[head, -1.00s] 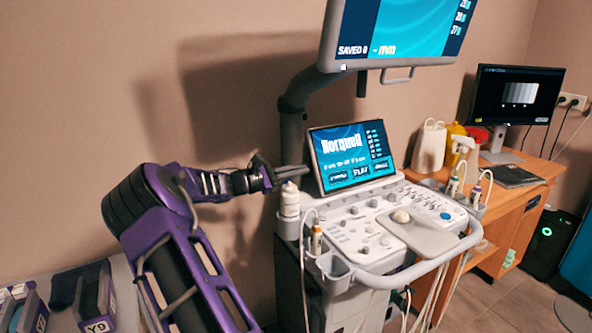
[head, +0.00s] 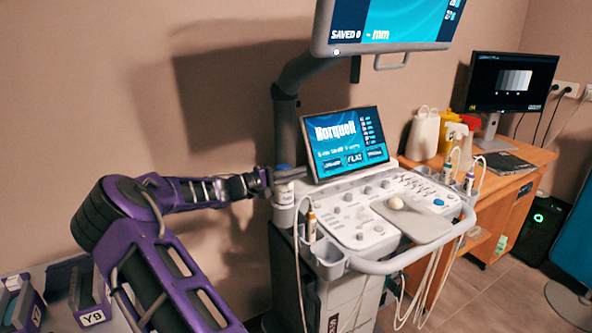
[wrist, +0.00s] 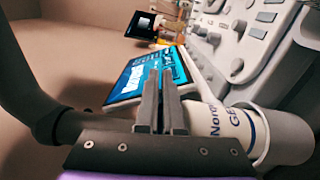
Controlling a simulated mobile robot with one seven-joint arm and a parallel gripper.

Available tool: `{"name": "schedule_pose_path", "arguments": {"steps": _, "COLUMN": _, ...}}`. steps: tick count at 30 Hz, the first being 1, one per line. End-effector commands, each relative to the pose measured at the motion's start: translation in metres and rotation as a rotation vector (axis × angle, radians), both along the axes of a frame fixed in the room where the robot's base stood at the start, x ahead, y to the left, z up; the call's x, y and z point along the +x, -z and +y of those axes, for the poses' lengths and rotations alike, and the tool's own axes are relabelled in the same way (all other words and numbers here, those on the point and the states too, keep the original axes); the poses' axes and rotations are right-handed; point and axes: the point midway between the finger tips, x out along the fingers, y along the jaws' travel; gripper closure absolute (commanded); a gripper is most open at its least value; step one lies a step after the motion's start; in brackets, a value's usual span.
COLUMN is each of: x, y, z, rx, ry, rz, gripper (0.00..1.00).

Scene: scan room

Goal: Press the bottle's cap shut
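The white bottle (head: 284,190) stands upright in a holder at the console's left edge. Its blue cap (head: 284,168) shows just above my fingers in the head view. My gripper (head: 285,175) reaches in from the left, its fingers crossing the bottle's top. In the wrist view, my gripper (wrist: 162,103) has its two fingers side by side, shut with nothing between them. The bottle (wrist: 215,118), with dark blue lettering, lies behind and to the right of them there. The fingers hide its cap end in that view. I cannot tell whether the fingers touch the cap or whether it is fully closed.
The ultrasound console (head: 375,215) has a small lit screen (head: 347,143) right beside my fingers. A large monitor (head: 390,25) hangs above on an arm. Probes and cables hang at the console's sides. A wooden desk (head: 525,190) stands at the right. The wall is behind.

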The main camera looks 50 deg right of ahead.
Motion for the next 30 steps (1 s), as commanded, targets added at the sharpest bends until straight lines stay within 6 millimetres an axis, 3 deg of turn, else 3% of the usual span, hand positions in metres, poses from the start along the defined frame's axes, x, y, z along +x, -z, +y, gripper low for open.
{"name": "schedule_pose_path", "arguments": {"steps": 9, "x": -0.0001, "y": 0.0061, "z": 0.0006, "rx": -0.032, "ry": -0.001, "rz": -0.102, "gripper": 1.00}}
{"name": "schedule_pose_path", "arguments": {"steps": 24, "x": 0.0000, "y": 0.0073, "z": 0.0005, "rx": -0.037, "ry": -0.001, "rz": -0.120, "gripper": 1.00}}
{"name": "schedule_pose_path", "arguments": {"steps": 30, "x": -0.0002, "y": 0.0073, "z": 0.0005, "rx": -0.037, "ry": -0.001, "rz": -0.119, "gripper": 0.64}}
